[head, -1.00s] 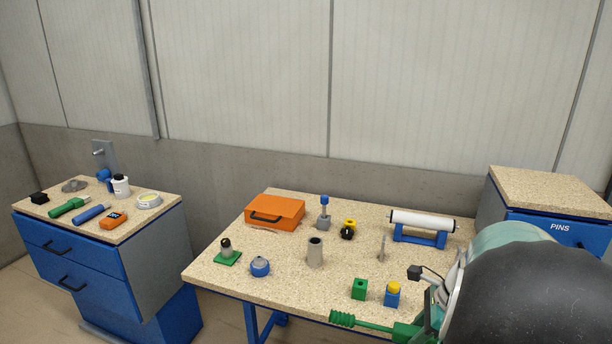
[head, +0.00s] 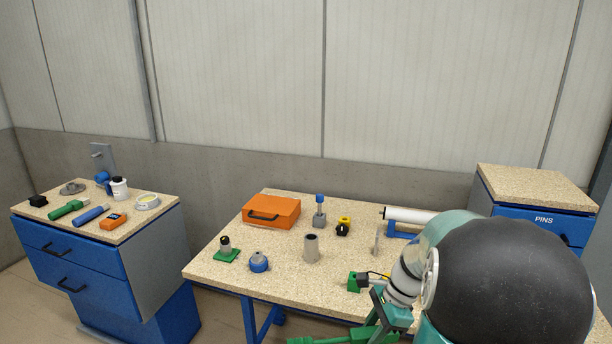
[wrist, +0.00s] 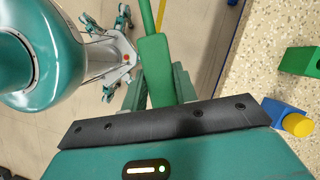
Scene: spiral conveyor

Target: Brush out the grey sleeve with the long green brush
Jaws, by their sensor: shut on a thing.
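The grey sleeve (head: 311,248) stands upright on the speckled worktable in the head view, its dark open top facing up. The long green brush (head: 330,340) lies level along the bottom edge of the head view, partly cut off. My gripper (head: 386,326) is shut on the brush, in front of the table's near edge and to the right of and nearer than the sleeve. In the wrist view my gripper (wrist: 155,92) clasps the thick green handle of the brush (wrist: 154,62). The bristle end is outside the wrist view.
A green block (head: 352,283) and a blue block with yellow top (wrist: 290,120) are near my arm. A blue-grey round part (head: 258,262) and a green-based part (head: 225,250) stand left of the sleeve. An orange case (head: 271,214) lies behind. A roller stand (head: 405,216) is at the back right.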

